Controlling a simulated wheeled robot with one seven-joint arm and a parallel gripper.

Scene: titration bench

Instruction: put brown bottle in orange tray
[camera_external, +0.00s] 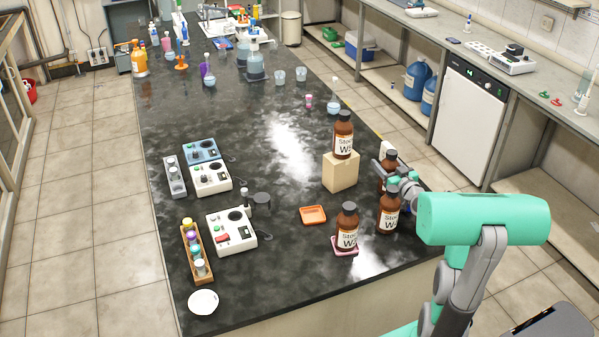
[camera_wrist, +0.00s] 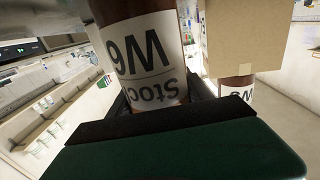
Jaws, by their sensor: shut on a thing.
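My gripper (camera_external: 388,173) is shut on a brown bottle (camera_external: 383,186) at the right edge of the dark bench. In the wrist view this held bottle (camera_wrist: 152,62) fills the space between the jaws, its label reading Stock W6 upside down. The gripper partly hides it in the external view, and I cannot tell whether it touches the bench. The small orange tray (camera_external: 313,215) lies empty to the left of my gripper, nearer the front edge.
A brown bottle (camera_external: 343,138) stands on a tan block (camera_external: 340,172). Another bottle (camera_external: 348,222) stands on a pink tray (camera_external: 341,252); one more (camera_external: 389,214) stands just in front of my gripper. White instruments (camera_external: 231,231) sit to the left. Bench around the orange tray is mostly clear.

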